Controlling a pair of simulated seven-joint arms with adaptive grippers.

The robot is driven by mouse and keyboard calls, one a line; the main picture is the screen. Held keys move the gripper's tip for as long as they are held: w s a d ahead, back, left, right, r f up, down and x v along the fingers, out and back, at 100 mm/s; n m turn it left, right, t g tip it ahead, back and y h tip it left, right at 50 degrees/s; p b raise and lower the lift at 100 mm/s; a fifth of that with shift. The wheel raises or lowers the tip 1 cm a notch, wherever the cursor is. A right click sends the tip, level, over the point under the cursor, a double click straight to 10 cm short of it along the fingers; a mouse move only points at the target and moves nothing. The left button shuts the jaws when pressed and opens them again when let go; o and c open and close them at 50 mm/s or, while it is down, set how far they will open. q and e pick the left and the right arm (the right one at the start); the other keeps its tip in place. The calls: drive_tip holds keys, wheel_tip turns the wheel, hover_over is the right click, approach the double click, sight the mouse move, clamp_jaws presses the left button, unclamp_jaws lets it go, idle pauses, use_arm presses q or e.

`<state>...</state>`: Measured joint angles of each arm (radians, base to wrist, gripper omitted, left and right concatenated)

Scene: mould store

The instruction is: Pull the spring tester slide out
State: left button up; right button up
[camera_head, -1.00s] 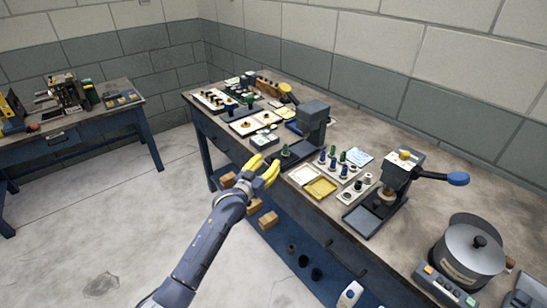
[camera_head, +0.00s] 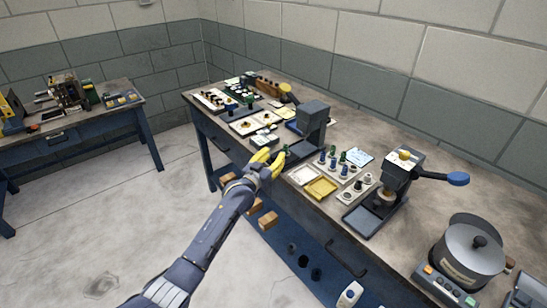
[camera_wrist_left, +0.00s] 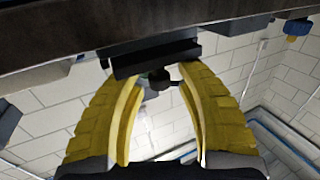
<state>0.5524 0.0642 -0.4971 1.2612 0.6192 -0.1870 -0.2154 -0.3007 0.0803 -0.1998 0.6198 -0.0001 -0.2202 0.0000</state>
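A dark grey upright tester (camera_head: 313,122) stands on the bench, with a flat dark slide (camera_head: 300,152) at its base toward the bench's front edge. I take this to be the spring tester; no label is readable. My left gripper (camera_head: 271,156) is at the front end of this slide, by the bench edge. In the left wrist view, the yellow fingers (camera_wrist_left: 160,88) are open on either side of a small dark round knob (camera_wrist_left: 159,79) under a black block (camera_wrist_left: 155,56). Gaps show between knob and fingers. My right gripper is not in view.
A second press (camera_head: 396,172) with a blue-ended lever stands to the right. A yellow tray (camera_head: 321,188), a white tray (camera_head: 303,174) and small blue and green parts lie between. A pot (camera_head: 468,255) stands at front right.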

use_arm(q)
clamp_jaws()
drive_tip(key=shift+r, duration=0.1)
drive_tip(key=shift+s+a, duration=0.15)
drive_tip(key=shift+a, duration=0.05)
idle(0.4)
drive_tip(key=shift+c, duration=0.4)
unclamp_jaws()
drive_tip(key=shift+s+a+r, duration=0.15)
drive_tip(key=shift+s+a, duration=0.05)
drive_tip(key=shift+o, duration=1.4)
drive_tip(key=shift+f, duration=0.2)
